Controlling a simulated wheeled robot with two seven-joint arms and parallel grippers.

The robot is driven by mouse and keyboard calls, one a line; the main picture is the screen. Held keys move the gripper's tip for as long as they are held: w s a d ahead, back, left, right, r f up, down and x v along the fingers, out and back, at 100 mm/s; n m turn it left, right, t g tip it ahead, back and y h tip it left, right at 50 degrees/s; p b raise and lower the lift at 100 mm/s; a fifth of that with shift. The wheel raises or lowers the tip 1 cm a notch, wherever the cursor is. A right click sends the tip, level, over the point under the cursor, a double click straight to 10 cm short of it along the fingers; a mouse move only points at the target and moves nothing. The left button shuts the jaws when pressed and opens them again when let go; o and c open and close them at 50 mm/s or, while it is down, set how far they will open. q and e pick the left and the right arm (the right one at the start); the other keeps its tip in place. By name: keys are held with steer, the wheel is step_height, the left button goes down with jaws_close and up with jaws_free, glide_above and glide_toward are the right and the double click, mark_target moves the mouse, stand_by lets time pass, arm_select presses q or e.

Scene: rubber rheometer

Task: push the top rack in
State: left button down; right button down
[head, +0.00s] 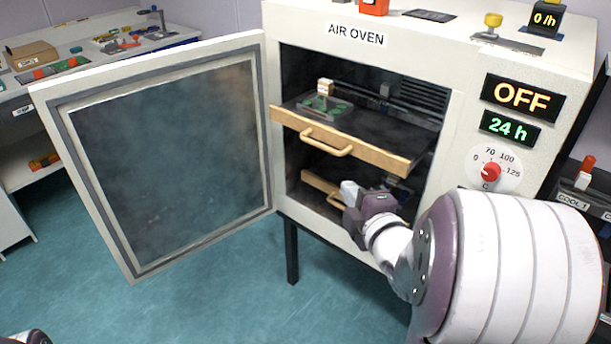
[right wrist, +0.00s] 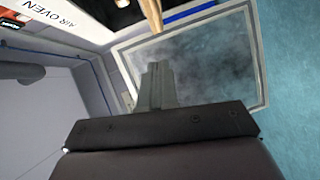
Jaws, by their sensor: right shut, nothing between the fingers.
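The air oven (head: 466,80) stands with its door (head: 165,150) swung wide open to the left. The top rack (head: 385,152) has a wooden front bar with a handle and sticks out of the oven opening. A small item with a green base (head: 330,107) sits on it. My right gripper (head: 348,194) is shut and empty, in front of the opening and below the top rack's front bar, apparently apart from it. Its closed fingers (right wrist: 158,85) show in the right wrist view, with a wooden piece (right wrist: 152,14) above. My left gripper is out of view.
A lower rack (head: 322,187) shows inside the oven, partly hidden by my right gripper. The open door bounds the space on the left. A bench (head: 110,70) with tools stands back left. The floor (head: 235,295) before the oven is clear.

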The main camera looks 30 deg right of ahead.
mark_target(362, 144)
steer(key=x, duration=0.4)
steer(key=d+b+x, duration=0.1)
steer(key=x, duration=0.3)
steer(key=d+x, duration=0.1)
steer(key=x, duration=0.3)
steer(key=shift+s+d+f+b, duration=0.1)
steer(key=shift+d+f+b, duration=0.15)
steer(key=shift+f+b, duration=0.05)
steer(key=shift+d+f, duration=0.1)
steer(key=shift+d, duration=0.25)
steer(key=w+d, duration=0.1)
steer(key=d, duration=0.2)
steer(key=w+d, duration=0.1)
steer(key=d, duration=0.1)
steer(key=w+d, duration=0.2)
steer(key=d, duration=0.1)
steer(key=shift+d, duration=0.35)
steer(key=shift+a, duration=0.15)
